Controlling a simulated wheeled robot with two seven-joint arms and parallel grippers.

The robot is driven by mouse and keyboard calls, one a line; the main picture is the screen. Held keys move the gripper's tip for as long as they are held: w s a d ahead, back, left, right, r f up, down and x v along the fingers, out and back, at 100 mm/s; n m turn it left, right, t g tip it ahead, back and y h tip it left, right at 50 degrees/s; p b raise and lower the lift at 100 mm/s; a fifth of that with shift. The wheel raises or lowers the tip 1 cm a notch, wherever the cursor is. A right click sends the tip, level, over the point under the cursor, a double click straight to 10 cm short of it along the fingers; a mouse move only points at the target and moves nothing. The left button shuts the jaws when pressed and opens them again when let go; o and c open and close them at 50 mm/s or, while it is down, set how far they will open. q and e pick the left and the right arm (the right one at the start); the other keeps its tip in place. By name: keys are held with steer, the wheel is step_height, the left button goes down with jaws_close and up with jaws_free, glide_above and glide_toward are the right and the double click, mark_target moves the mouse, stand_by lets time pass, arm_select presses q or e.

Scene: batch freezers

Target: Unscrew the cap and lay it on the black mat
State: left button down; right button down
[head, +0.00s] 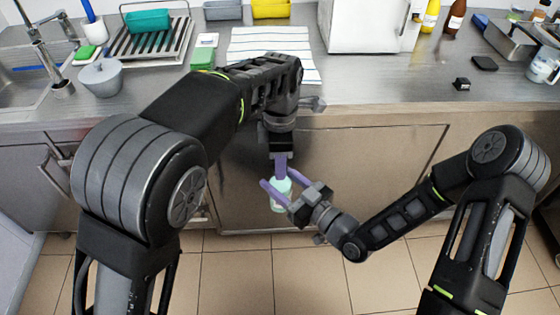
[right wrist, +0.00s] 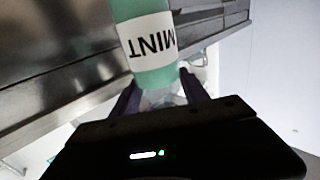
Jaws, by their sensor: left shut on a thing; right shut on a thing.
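A pale green bottle (head: 282,206) is held in the air in front of the counter. Its white label reads MINT, upside down, in the right wrist view (right wrist: 150,40). My right gripper (head: 277,180) is shut on the bottle from the side, its purple fingers on either side of it. My left gripper (head: 281,174) comes down from above and is shut at the bottle's top. The cap is hidden by the left fingers, so I cannot tell how it sits on the neck. A small black mat (head: 484,63) lies on the counter at the right.
The steel counter (head: 400,90) runs behind the arms. A small black block (head: 461,84) stands near the mat. A white machine (head: 365,25), a striped cloth (head: 300,45), a grey pot (head: 100,77) and a dish rack (head: 150,40) stand farther back.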

arm_select(q)
steer(key=shift+r, duration=0.15)
steer(key=shift+r, duration=0.9)
steer(key=shift+r, duration=2.05)
